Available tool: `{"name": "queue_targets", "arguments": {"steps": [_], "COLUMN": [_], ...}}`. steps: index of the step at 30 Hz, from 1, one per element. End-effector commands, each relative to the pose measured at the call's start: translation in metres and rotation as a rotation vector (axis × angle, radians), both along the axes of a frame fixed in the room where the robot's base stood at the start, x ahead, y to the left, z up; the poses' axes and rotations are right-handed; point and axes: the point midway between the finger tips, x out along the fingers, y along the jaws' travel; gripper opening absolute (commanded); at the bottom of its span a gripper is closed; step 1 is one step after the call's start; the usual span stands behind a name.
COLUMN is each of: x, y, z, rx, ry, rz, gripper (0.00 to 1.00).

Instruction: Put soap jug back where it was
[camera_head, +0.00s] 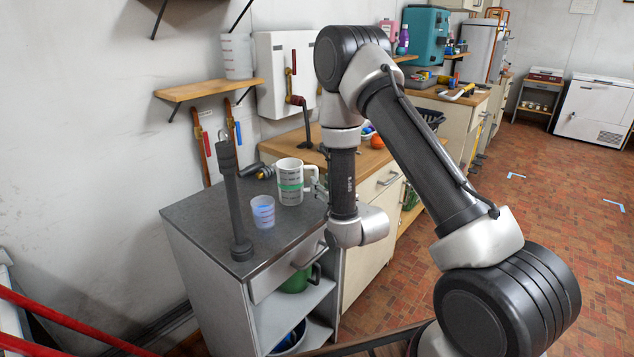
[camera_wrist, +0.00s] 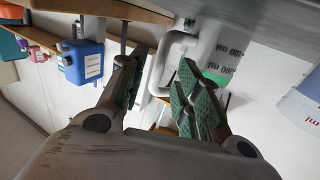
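A white measuring jug (camera_head: 289,184) with a green band and a side handle stands upright on the grey cabinet top; no label naming soap is readable. The wrist view shows it tilted, with its handle (camera_wrist: 172,62) just beyond the gap between my fingers. My gripper (camera_head: 319,187) is at the jug's handle side, partly hidden by my arm in the head view. In the wrist view my gripper (camera_wrist: 160,88) is open, its green-padded fingers apart with nothing clearly held. Whether a finger touches the handle cannot be told.
A clear measuring cup (camera_head: 263,211) and a dark upright post (camera_head: 233,205) stand left of the jug. A wall shelf (camera_head: 210,89) above holds a white container (camera_head: 237,56). A wooden bench (camera_head: 366,156) adjoins on the right. A blue labelled container (camera_wrist: 82,62) shows in the wrist view.

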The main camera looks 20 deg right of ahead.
Motion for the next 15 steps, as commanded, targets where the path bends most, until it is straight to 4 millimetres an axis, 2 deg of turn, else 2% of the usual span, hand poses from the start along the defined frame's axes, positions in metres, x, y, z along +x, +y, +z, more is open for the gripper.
{"name": "queue_targets", "arguments": {"steps": [3, 7, 10, 15], "x": [-0.028, -0.051, -0.063, -0.07], "y": [-0.006, -0.011, -0.014, -0.015], "z": [0.001, 0.002, 0.002, 0.003], "rx": [-0.001, -0.001, 0.0, 0.0], "ry": [0.005, 0.004, 0.002, 0.0], "rz": [0.0, 0.0, 0.0, 0.0], "gripper": [0.33, 0.33, 0.33, 0.33]}}
